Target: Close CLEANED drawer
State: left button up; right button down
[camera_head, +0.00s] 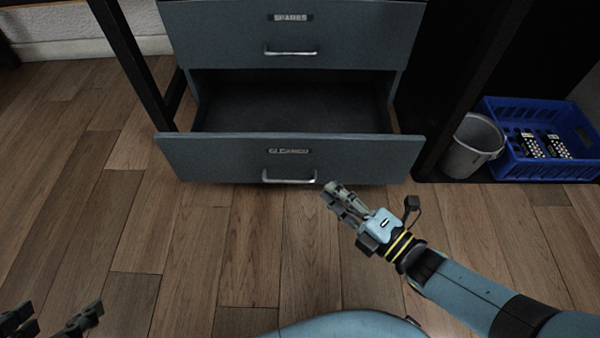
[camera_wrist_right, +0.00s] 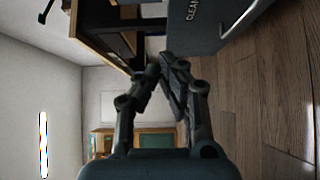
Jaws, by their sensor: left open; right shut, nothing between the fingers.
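The CLEANED drawer (camera_head: 230,155) is the lower drawer of a grey-blue cabinet and is pulled out. Its inside looks empty. Its front has a label and a silver bar handle (camera_head: 289,180). My right gripper (camera_head: 328,188) is shut and empty, close to the right end of the handle; I cannot tell whether it touches. In the right wrist view the shut fingers (camera_wrist_right: 163,65) show below the drawer front (camera_wrist_right: 207,22), which carries part of its label. My left gripper (camera_head: 50,322) is open and empty at the bottom left corner, far from the drawer.
The SPARES drawer (camera_head: 230,35) above is shut. A grey bin (camera_head: 470,147) and a blue crate (camera_head: 510,165) with several patterned items stand to the right. Dark frame legs flank the cabinet. The wooden floor (camera_head: 225,225) before the drawer is clear.

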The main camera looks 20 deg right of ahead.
pick_arm(q)
jog(key=s+f+t+b, duration=0.2)
jog(key=f, duration=0.1)
jog(key=s+f+t+b, duration=0.1)
jog(key=shift+s+d+f+t+b, duration=0.15)
jog(key=shift+d+f+t+b, duration=0.15)
jog(key=shift+f+b, duration=0.1)
pick_arm(e)
jog(key=w+a+f, duration=0.1)
jog(key=w+a, duration=0.2)
jog(key=w, duration=1)
jog(key=shift+w+a+f, duration=0.15)
jog(key=shift+w, duration=0.05)
